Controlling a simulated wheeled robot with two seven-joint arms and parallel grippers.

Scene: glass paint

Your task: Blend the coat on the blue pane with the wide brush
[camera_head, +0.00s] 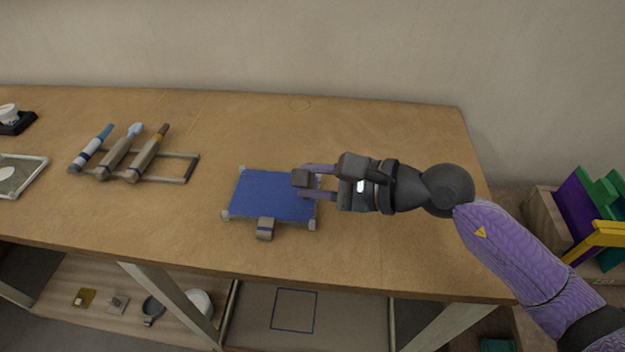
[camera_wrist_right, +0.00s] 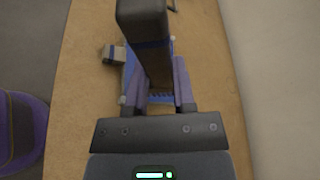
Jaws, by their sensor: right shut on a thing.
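The blue pane (camera_head: 270,197) lies flat on the table with pale clips at its corners. My right gripper (camera_head: 310,181) comes from the right over the pane's right part. It is shut on a grey-brown handle (camera_head: 303,177), which I take to be the wide brush. My left gripper is not in view.
A banded block (camera_head: 265,229) sits at the pane's near edge. A rack (camera_head: 190,168) holds three tools to the left. A framed pane (camera_head: 42,161) and a white cup (camera_head: 8,112) are at far left. The table behind the blue pane is clear.

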